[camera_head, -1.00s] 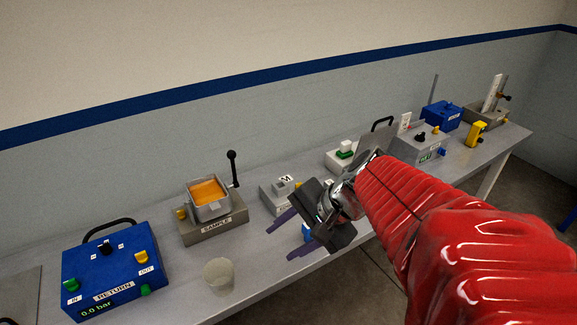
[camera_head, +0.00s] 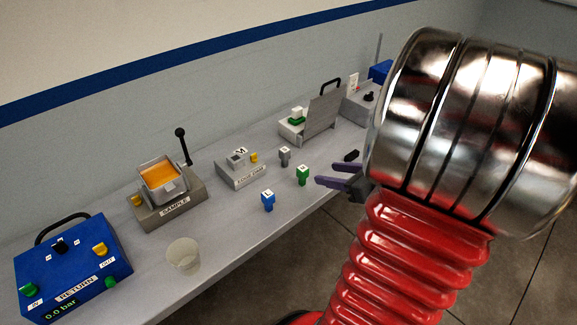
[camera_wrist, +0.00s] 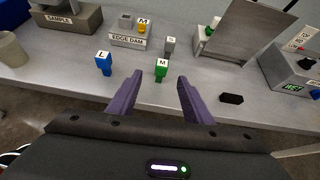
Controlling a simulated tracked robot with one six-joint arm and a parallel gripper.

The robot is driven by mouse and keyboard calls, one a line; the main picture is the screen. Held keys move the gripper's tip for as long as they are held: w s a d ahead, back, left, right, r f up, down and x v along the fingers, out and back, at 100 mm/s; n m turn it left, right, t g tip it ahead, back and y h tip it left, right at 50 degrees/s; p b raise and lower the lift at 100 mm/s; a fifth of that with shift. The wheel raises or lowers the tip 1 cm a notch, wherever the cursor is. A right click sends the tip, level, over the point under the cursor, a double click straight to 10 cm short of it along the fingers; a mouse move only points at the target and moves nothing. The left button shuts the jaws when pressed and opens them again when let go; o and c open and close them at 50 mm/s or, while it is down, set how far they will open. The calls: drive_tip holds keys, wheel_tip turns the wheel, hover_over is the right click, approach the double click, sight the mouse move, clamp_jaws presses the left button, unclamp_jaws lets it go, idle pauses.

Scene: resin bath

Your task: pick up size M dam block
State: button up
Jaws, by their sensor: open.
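The size M dam block (camera_head: 303,175) is a small green block with a white M label on top, standing upright on the bench. In the wrist view the green block (camera_wrist: 161,71) appears between and just beyond the fingertips. My gripper (camera_head: 325,174) is open and empty, its purple fingers pointing toward the green block from the right in the head view. Both fingers show in the wrist view (camera_wrist: 160,80). A blue block labelled L (camera_head: 268,199) and a grey block labelled S (camera_head: 285,156) stand near it.
The edge dam unit (camera_head: 240,172) stands behind the blocks, with an M label and a yellow knob. A small black object (camera_wrist: 231,98) lies right of the fingers. A cup (camera_head: 184,255) stands near the front edge. A unit with a raised plate (camera_head: 320,112) is behind.

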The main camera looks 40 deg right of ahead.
sight(304, 169)
drive_tip(key=shift+s+d+f+m, duration=0.1)
drive_tip(key=shift+s+d+m, duration=0.2)
drive_tip(key=shift+d, duration=0.15)
drive_tip(key=shift+w, duration=0.1)
drive_tip(key=shift+x, duration=4.3)
drive_tip(key=shift+a+x, duration=0.2)
drive_tip(key=shift+x, duration=2.4)
